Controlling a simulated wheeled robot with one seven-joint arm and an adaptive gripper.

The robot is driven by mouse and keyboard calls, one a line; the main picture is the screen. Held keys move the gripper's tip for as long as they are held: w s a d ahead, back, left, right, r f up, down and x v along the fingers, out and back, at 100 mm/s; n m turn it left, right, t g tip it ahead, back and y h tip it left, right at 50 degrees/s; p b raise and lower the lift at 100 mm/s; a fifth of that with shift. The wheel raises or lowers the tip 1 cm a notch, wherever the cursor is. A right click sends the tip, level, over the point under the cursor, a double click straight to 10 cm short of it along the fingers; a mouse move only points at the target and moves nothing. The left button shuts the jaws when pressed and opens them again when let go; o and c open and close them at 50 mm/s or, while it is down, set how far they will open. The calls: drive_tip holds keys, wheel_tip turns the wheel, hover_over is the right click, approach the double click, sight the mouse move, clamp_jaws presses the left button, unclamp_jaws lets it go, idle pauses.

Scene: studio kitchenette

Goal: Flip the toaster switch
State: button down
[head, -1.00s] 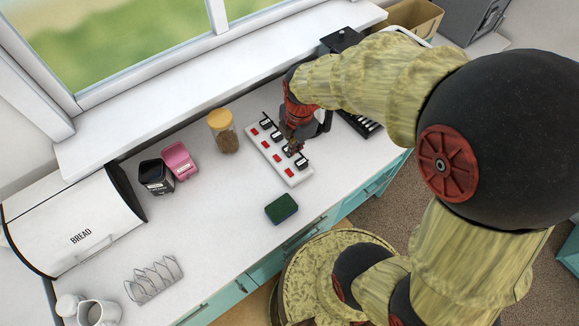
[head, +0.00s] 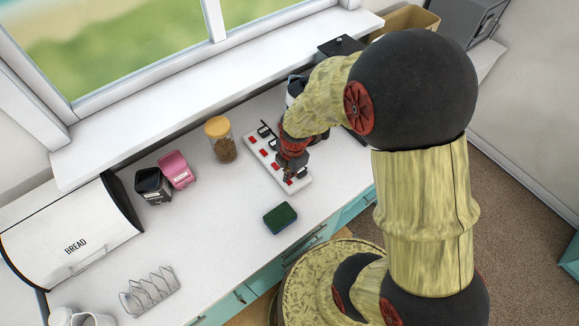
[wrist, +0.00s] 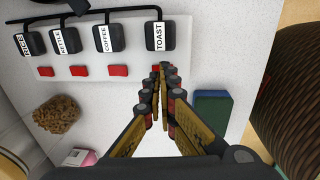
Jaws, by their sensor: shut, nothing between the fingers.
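A white power strip (head: 262,155) lies on the counter with a row of black plugs and red rocker switches. In the wrist view the plug labels include KETTLE (wrist: 67,40), COFFEE (wrist: 109,38) and TOAST (wrist: 159,36). The toaster switch (wrist: 155,68) is directly below the TOAST plug, mostly hidden by my fingertips. My gripper (wrist: 163,76) is shut and empty, its tips over or against that switch; I cannot tell whether they touch it. In the head view my gripper (head: 288,178) is at the near end of the strip. The switch's position is not clear.
A green sponge (head: 280,217) lies just in front of the strip. A yellow-lidded jar (head: 220,139), a pink canister (head: 176,170) and a black canister (head: 152,186) stand to the left. A bread bin (head: 75,235) and toast rack (head: 150,291) are further left.

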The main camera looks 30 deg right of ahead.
drive_tip(key=shift+w+f, duration=0.1)
drive_tip(key=shift+f, duration=0.75)
